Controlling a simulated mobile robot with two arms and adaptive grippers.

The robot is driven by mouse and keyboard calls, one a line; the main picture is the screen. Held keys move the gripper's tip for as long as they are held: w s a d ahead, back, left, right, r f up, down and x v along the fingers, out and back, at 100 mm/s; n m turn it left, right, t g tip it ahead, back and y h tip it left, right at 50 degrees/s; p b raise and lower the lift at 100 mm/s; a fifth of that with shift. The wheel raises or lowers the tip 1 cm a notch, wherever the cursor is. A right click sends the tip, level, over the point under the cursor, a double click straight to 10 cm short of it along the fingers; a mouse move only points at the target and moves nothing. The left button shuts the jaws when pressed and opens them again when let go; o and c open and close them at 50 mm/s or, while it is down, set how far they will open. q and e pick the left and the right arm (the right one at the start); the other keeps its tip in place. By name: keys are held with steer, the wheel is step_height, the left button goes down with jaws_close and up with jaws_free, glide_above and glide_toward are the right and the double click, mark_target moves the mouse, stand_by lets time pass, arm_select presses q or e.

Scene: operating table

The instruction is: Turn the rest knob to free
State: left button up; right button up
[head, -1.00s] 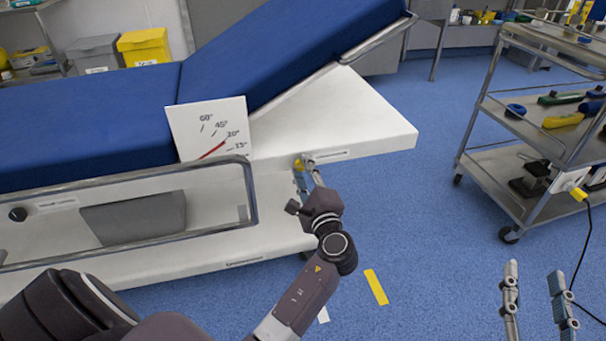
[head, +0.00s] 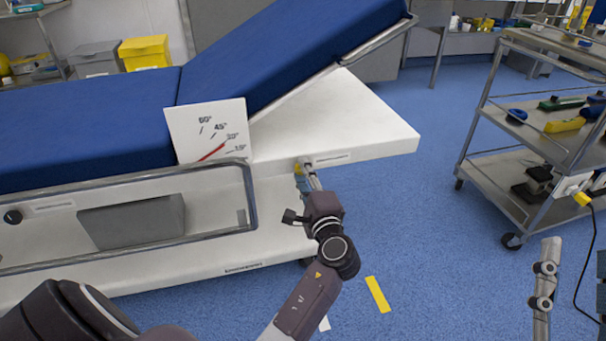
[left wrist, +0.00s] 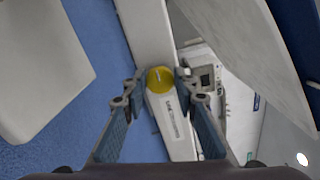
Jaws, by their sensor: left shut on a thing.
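The yellow rest knob (head: 299,169) is at the end of the white rail under the blue table's raised section. It shows from the front in the left wrist view (left wrist: 160,79), with a pale line across it and a printed label strip below it. My left gripper (head: 309,176) is at the knob. In the left wrist view its fingertips (left wrist: 159,76) lie on both sides of the knob, shut on it. The dial plate (head: 200,120) has a red pointer near the 30° mark. My right gripper (head: 572,290) is open and empty at the lower right, partly cut off.
The blue backrest (head: 290,45) is tilted up to the right. A side rail (head: 252,200) runs left of my left gripper. A steel trolley (head: 480,110) with several items stands at the right. The blue floor between table and trolley is clear except for a yellow strip (head: 378,294).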

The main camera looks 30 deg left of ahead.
arm_select(q)
steer(key=o, duration=1.2)
steer(key=shift+c, duration=0.2)
steer(key=shift+d, duration=0.1)
steer(key=v, duration=0.7)
steer(key=shift+s+d, duration=0.15)
steer(key=shift+f, duration=0.1)
